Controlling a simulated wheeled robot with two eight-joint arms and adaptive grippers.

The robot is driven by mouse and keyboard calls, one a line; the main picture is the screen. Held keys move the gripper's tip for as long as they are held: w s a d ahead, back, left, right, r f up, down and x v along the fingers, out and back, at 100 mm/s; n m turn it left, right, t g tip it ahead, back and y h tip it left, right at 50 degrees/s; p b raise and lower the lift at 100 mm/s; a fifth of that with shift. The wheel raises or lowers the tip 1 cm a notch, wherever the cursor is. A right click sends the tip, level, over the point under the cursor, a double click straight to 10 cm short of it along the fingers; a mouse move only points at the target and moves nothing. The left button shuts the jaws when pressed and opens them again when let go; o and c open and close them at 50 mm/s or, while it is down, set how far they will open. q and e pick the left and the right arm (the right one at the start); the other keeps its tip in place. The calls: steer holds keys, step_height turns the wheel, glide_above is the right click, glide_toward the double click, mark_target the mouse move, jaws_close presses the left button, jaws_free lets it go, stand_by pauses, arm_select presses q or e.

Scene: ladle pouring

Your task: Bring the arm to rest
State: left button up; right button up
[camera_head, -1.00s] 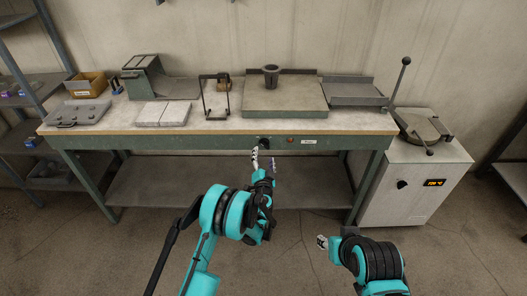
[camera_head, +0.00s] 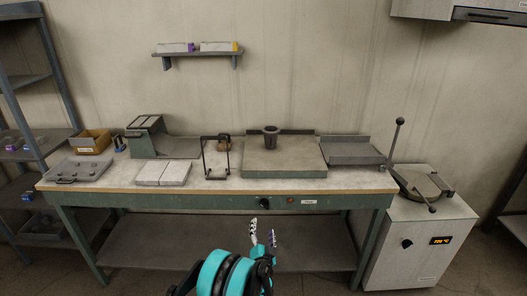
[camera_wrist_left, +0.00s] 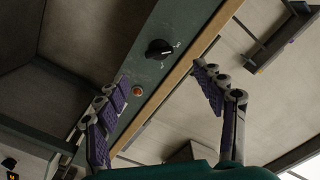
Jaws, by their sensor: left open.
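My left gripper (camera_head: 263,235) is low in front of the workbench's front edge in the head view, below the bench top. Its two fingers stand apart with nothing between them. In the left wrist view the fingers (camera_wrist_left: 165,95) are spread wide, with purple pads, and the bench's green front rail with a black knob (camera_wrist_left: 158,48) shows beyond them. My left arm (camera_head: 225,272) comes up from the bottom of the head view. My right gripper is not in the head view now.
The workbench (camera_head: 120,187) carries a dark cup (camera_head: 271,137) on a grey block (camera_head: 285,162), a wire stand (camera_head: 216,157), white slabs (camera_head: 162,173) and a cardboard box (camera_head: 92,142). A furnace cabinet (camera_head: 420,245) with a lever stands right. A wall shelf (camera_head: 197,53) hangs behind.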

arm_select(q)
steer(key=s+a+r+n+g+y, duration=0.4)
steer(key=a+r+n, duration=0.1)
steer(key=a+r, duration=0.9)
steer(key=s+a+r+n+g, duration=0.1)
steer(key=s+a+r+g, duration=0.15)
steer(key=s, duration=0.35)
steer(key=s+a+r+n+g, duration=0.1)
steer(key=s+a+r, duration=0.15)
steer(key=s, duration=0.35)
steer(key=s+f+g+h, duration=0.1)
steer(key=s+f+h, duration=0.1)
steer(key=s, duration=0.9)
steer(key=s+d+f+n+g+h, duration=0.1)
steer(key=s+f+g+h, duration=0.1)
steer(key=s, duration=1)
steer(key=shift+d+n, duration=0.3)
